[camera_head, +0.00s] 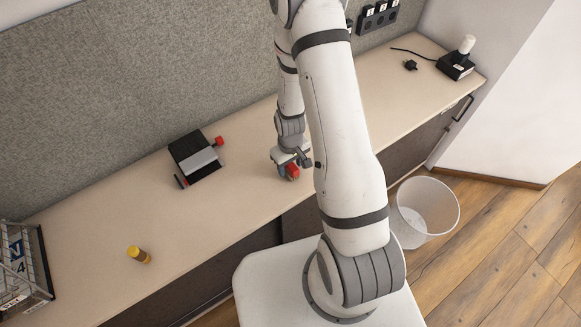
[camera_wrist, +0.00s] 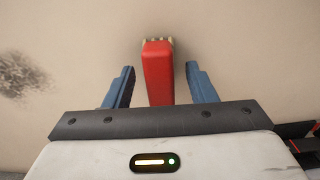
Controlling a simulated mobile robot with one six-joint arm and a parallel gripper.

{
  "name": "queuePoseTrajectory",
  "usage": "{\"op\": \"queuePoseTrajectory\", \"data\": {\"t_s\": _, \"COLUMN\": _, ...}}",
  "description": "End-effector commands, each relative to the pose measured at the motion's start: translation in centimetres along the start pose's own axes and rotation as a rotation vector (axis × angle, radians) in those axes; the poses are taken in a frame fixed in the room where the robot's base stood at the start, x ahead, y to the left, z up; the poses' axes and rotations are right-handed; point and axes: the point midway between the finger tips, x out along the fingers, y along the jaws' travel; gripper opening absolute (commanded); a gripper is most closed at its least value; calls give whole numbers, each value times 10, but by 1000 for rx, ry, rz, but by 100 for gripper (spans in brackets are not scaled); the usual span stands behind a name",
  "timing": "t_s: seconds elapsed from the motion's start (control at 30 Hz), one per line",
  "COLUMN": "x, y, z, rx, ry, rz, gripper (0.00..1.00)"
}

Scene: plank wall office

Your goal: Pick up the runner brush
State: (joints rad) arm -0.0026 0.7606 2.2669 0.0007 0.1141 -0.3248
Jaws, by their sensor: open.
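The runner brush (camera_wrist: 158,75) has a red handle and pale bristles that show at its far end in the wrist view. It lies between the two blue fingers of my gripper (camera_wrist: 160,88), with a gap on each side. My gripper is open. In the head view the red brush (camera_head: 292,171) shows beside my gripper (camera_head: 285,168), low over the counter. My arm and gripper hide part of it there.
A black and grey device with a red knob (camera_head: 195,157) stands left on the counter (camera_head: 110,205). A yellow-capped bottle (camera_head: 138,254) and a wire rack (camera_head: 22,268) are farther left. A black base with a white top (camera_head: 456,66) stands at the right end. A bin (camera_head: 424,209) is on the floor.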

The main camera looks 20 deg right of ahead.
Motion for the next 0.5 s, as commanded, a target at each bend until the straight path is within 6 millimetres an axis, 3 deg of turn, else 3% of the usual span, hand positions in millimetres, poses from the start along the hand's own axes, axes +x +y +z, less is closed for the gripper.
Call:
{"op": "queuePoseTrajectory", "data": {"t_s": 0.17, "x": 0, "y": 0, "z": 0, "rx": 1, "ry": 0, "rz": 0, "gripper": 51}}
{"op": "queuePoseTrajectory", "data": {"t_s": 0.5, "x": 0, "y": 0, "z": 0, "rx": 1, "ry": 0, "rz": 0, "gripper": 24}}
